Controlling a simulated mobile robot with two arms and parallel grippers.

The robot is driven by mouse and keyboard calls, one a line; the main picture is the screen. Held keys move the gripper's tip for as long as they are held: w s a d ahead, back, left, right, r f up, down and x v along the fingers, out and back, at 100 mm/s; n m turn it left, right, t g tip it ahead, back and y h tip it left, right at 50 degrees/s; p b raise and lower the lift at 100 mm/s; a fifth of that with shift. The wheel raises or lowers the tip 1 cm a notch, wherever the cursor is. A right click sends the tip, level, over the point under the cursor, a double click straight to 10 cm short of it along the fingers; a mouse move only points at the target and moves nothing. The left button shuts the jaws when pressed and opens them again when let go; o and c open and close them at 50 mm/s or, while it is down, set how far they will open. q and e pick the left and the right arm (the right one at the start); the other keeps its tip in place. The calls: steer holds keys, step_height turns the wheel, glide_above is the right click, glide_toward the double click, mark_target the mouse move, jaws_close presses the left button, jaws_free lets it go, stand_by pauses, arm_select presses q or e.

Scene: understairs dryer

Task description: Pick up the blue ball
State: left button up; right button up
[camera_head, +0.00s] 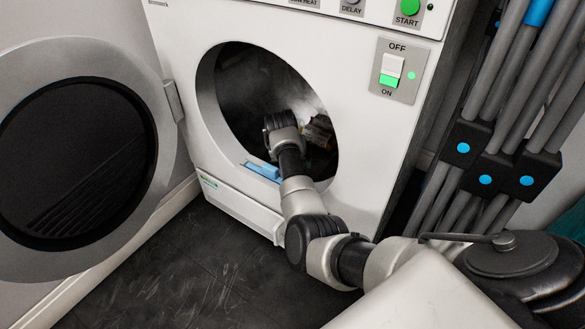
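No blue ball shows in the head view; any ball in the drum is hidden by my arm, the rim or the dark. The white dryer (372,135) stands with its round opening uncovered. My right arm reaches from the lower right through this opening. Its wrist is inside the drum (240,80), and the end around my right gripper (318,131) is small, dark and partly covered, so its fingers cannot be made out. My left gripper is not in view.
The round dryer door (178,160) hangs open at the left. A flat light-blue piece (263,170) sits at the opening's lower rim. A panel with an ON/OFF switch (391,70) is right of the opening. Grey poles (495,110) stand at the right. Dark floor (175,265) lies clear in front.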

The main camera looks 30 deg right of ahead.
steer(key=shift+c, duration=0.3)
steer(key=c, duration=0.9)
steer(key=shift+r, duration=0.1)
